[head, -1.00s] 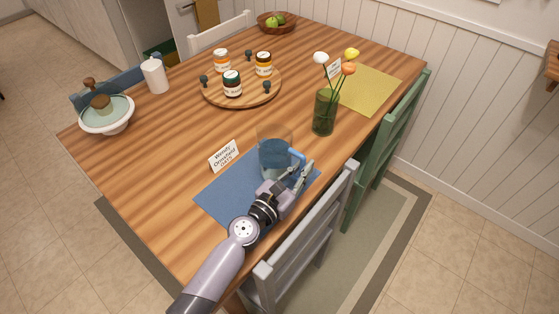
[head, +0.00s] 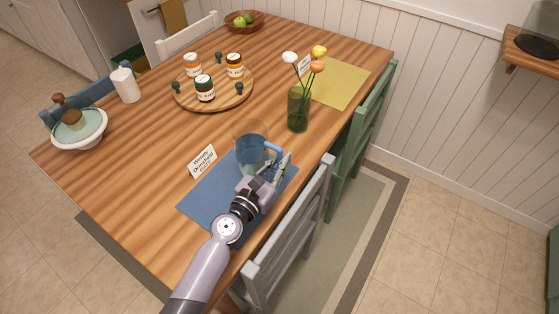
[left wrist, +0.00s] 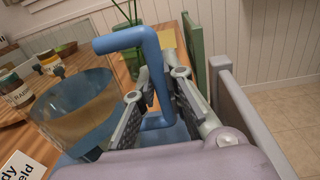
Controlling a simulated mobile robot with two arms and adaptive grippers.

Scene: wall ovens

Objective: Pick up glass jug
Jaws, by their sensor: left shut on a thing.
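The glass jug (head: 252,150) is a clear, bluish vessel with a blue handle (head: 272,147). It is upright over the blue placemat (head: 205,205), near the table's front edge. I cannot tell if its base touches the mat. My left gripper (head: 281,166) is shut on the jug's handle, on the right side of the jug. In the left wrist view, the fingers (left wrist: 160,95) lie on both sides of the blue handle (left wrist: 135,40), with the jug's body (left wrist: 75,108) to the left. My right gripper is not in view.
A green vase (head: 298,108) with flowers stands behind and right of the jug. A name card (head: 202,161) stands to its left. A round wooden tray (head: 213,103) with jars is farther back. A grey chair (head: 290,240) and a green chair (head: 362,140) line the near side.

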